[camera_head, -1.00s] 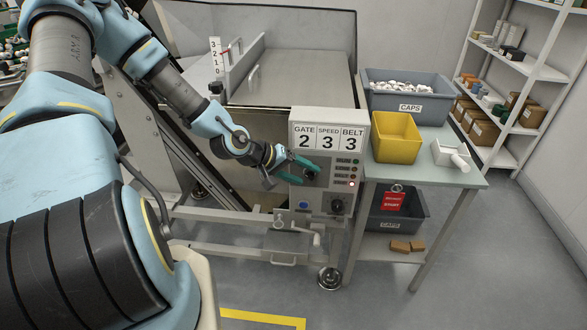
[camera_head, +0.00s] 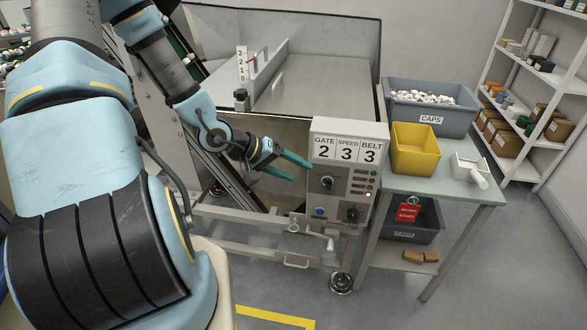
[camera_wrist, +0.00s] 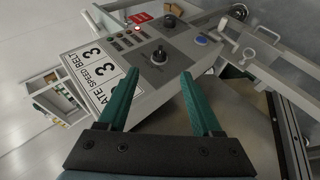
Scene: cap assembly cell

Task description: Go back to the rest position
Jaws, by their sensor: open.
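My gripper (camera_head: 298,168) has green fingers. In the head view it is just left of the control box (camera_head: 350,138), apart from its dials. In the wrist view the two fingers of my gripper (camera_wrist: 160,88) are spread with nothing between them. Beyond them is the face of the control box (camera_wrist: 150,75), with a black knob (camera_wrist: 158,56) ahead of the gap. In the head view the panel reads GATE 2, SPEED 3, BELT 3. The upper knob (camera_head: 327,183) is clear of the fingers. A red lamp (camera_head: 368,195) is lit.
A side table (camera_head: 470,187) to the right holds a grey CAPS bin (camera_head: 455,118), a yellow bin (camera_head: 415,150) and a white scoop (camera_head: 470,170). A crank handle (camera_head: 325,240) juts out below the box. Shelves (camera_head: 530,75) stand at the far right. Floor in front is open.

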